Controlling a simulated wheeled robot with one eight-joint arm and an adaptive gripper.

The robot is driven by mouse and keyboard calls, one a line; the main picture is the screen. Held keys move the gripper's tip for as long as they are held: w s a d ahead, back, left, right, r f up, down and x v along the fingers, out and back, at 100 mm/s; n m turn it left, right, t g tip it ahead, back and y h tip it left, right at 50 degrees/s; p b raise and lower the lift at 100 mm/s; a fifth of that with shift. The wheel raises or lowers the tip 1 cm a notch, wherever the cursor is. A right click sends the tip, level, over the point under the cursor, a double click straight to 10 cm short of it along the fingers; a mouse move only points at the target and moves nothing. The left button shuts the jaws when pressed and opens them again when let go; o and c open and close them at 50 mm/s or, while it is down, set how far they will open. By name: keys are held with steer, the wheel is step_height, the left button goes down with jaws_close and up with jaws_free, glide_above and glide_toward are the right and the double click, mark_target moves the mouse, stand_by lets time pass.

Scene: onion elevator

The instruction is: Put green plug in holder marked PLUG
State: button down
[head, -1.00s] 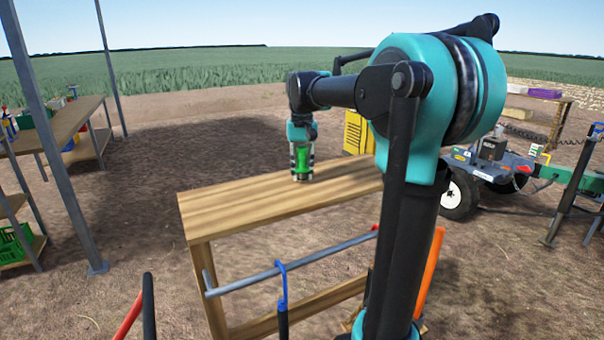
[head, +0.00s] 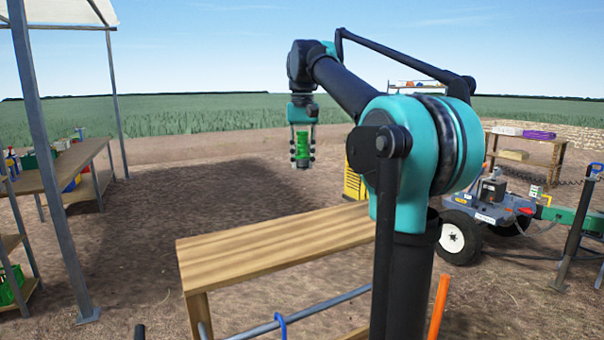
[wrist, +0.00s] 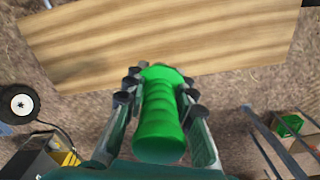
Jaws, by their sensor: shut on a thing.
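The green plug (head: 302,147) is a ribbed green cylinder held upright in my gripper (head: 302,160), well above the wooden table. In the wrist view the plug (wrist: 158,112) sits between the two fingers of my gripper (wrist: 160,90), which press on it from both sides. Its lower end is partly hidden by the fingertips in the head view. No holder marked PLUG can be made out in these frames.
The wooden table (head: 270,243) has a bare top below my gripper. A shelf bench with bottles and boxes (head: 70,175) stands at the left behind a metal post (head: 45,170). A wheeled machine (head: 485,205) and a yellow box (head: 355,183) are at the right.

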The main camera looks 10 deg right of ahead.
steer(key=shift+r, duration=0.2)
steer(key=w+d+f, duration=0.2)
steer(key=w+f, duration=0.9)
steer(key=f, duration=0.5)
steer(key=w+d+f, duration=0.2)
steer(key=w+f, duration=1)
steer(key=f, duration=0.5)
steer(key=shift+d+n, duration=0.15)
steer(key=shift+n, duration=0.25)
step_height(320, 180, up, 33)
steer(key=m, duration=0.1)
glide_above(312, 230)
step_height(312, 230, down, 19)
steer(key=shift+w+f, duration=0.1)
steer(key=shift+f, duration=0.1)
steer(key=c, duration=1.3)
jaws_free()
steer(key=shift+f, duration=0.1)
